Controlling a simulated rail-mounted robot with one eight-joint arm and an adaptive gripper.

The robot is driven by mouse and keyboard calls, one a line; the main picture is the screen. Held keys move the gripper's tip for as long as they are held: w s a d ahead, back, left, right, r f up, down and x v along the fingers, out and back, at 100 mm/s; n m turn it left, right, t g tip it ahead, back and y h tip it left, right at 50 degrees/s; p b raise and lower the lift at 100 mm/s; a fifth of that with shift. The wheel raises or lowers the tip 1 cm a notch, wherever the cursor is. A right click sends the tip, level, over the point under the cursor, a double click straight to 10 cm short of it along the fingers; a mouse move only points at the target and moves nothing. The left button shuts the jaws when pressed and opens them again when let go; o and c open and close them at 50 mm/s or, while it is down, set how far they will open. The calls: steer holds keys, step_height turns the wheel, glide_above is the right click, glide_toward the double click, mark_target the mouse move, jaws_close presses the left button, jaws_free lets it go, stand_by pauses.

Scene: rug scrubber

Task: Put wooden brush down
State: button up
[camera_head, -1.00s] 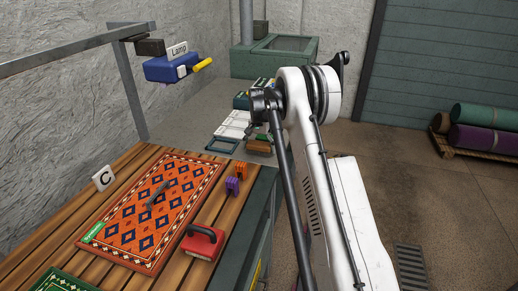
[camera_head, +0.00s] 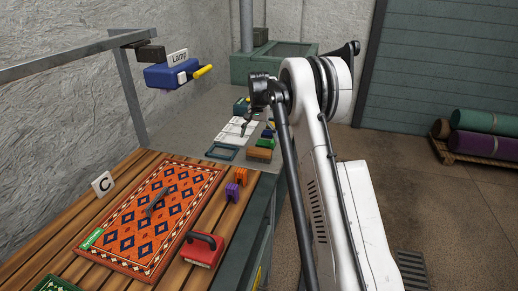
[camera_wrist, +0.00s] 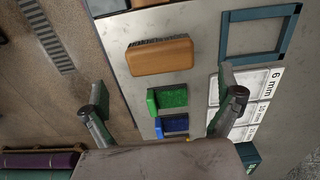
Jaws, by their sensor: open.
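The wooden brush (camera_wrist: 162,56) is a tan block with dark bristles showing along one edge. It rests on the grey counter beside the counter's edge, and it also shows in the head view (camera_head: 260,154). My gripper (camera_wrist: 162,98) is open in the wrist view, with its two fingers spread wide. The brush lies beyond the fingertips in that picture, apart from them. Nothing is held between the fingers. In the head view the gripper is mostly hidden behind my arm, with a dark finger above the counter.
A green block (camera_wrist: 170,97) and a blue block (camera_wrist: 173,124) lie beside the brush. A teal frame (camera_wrist: 288,35) and white thickness plates (camera_wrist: 271,78) lie to the right. A patterned rug (camera_head: 145,220) and a red-based brush (camera_head: 203,247) are on the slatted table.

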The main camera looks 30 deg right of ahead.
mark_target(259, 151)
steer(key=s+a+r+n+t, duration=0.1)
steer(key=s+a+r, duration=0.3)
steer(key=r, duration=0.3)
steer(key=s+a+r+n+t, duration=0.1)
steer(key=s+a+r, duration=0.3)
steer(key=r, duration=0.3)
steer(key=s+a+r+n+t, duration=0.1)
steer(key=s+a+r, duration=0.3)
steer(key=s, duration=0.2)
steer(key=s+a+r+n, duration=0.1)
steer(key=s+a+r, duration=0.2)
steer(key=s, duration=0.4)
steer(key=s+a+f+n+t, duration=0.1)
steer(key=s+a+f, duration=0.1)
steer(key=s, duration=0.6)
steer(key=s+a+f+n+t, duration=0.1)
steer(key=s+a, duration=0.3)
steer(key=s, duration=0.5)
steer(key=s+a+f+n+t, duration=0.2)
steer(key=s+a+f, duration=0.1)
steer(key=s, duration=0.5)
steer(key=shift+s+f+n, duration=0.4)
steer(key=shift+f, duration=0.05)
steer(key=shift+f+b, duration=0.35)
